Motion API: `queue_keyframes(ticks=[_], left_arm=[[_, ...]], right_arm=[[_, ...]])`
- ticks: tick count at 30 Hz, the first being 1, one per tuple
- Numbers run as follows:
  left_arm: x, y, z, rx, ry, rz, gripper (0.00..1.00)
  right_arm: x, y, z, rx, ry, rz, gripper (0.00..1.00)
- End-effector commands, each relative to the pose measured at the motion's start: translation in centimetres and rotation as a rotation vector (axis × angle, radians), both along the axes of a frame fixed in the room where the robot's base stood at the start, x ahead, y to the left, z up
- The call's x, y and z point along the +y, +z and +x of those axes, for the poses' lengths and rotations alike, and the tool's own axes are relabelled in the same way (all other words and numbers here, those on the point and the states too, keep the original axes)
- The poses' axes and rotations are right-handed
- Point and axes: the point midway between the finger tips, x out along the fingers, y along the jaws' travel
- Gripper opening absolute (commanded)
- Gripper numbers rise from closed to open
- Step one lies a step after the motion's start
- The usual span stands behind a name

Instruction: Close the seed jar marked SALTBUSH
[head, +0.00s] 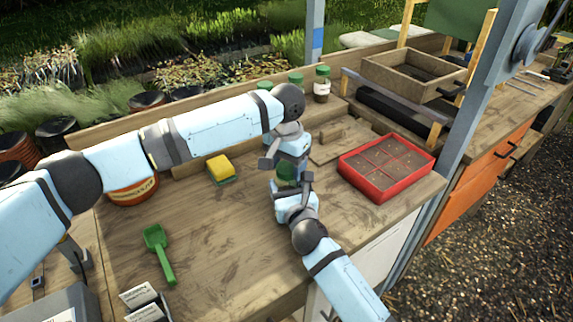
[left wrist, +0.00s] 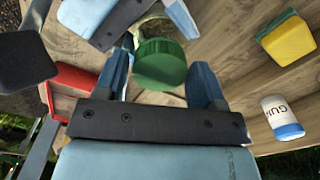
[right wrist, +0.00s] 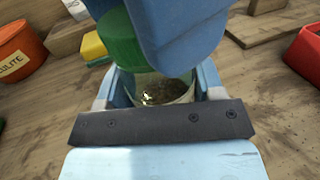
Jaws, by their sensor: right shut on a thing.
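A clear glass jar (right wrist: 165,90) with dark seed in it stands between the fingers of my right gripper (head: 293,192), which is shut on it. A green lid (left wrist: 160,62) is at the jar's top; it also shows in the head view (head: 286,172) and right wrist view (right wrist: 118,38). Whether the lid is seated cannot be told. My left gripper (left wrist: 160,85) is above, its fingers either side of the lid with small gaps, apparently open. No label on this jar is readable. Green-lidded jars (head: 322,85) stand at the back.
A red compartment tray (head: 432,167) is right of the grippers, by a wooden board (head: 345,146). A yellow-green sponge (head: 221,168), orange pot (head: 135,192) and green scoop (head: 158,248) are left. A white labelled container (left wrist: 282,115) shows in the left wrist view.

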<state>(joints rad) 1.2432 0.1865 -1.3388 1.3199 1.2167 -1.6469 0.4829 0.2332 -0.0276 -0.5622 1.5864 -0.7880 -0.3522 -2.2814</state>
Motion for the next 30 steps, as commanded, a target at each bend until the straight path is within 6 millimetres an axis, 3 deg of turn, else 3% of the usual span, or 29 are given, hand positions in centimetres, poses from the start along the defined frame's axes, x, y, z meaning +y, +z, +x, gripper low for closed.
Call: queue_keyframes(ticks=[1, 2, 14, 24, 30], left_arm=[[0.0, 0.0, 0.0, 0.0, 0.0, 0.0, 0.75], [0.0, 0.0, 0.0, 0.0, 0.0, 0.0, 0.82], [0.0, 1.0, 0.0, -0.001, 0.0, -0.001, 0.82], [-0.1, 7.8, 0.0, -0.003, -0.002, -0.002, 0.82], [0.0, 10.9, 0.0, -0.001, -0.001, -0.001, 0.82]], right_arm=[[0.0, 0.0, 0.0, 0.0, 0.0, 0.0, 0.0], [0.0, 0.0, 0.0, 0.0, 0.0, 0.0, 0.0], [0.0, 0.0, 0.0, 0.0, 0.0, 0.0, 0.0], [0.0, 0.0, 0.0, 0.0, 0.0, 0.0, 0.0], [0.0, 0.0, 0.0, 0.0, 0.0, 0.0, 0.0]])
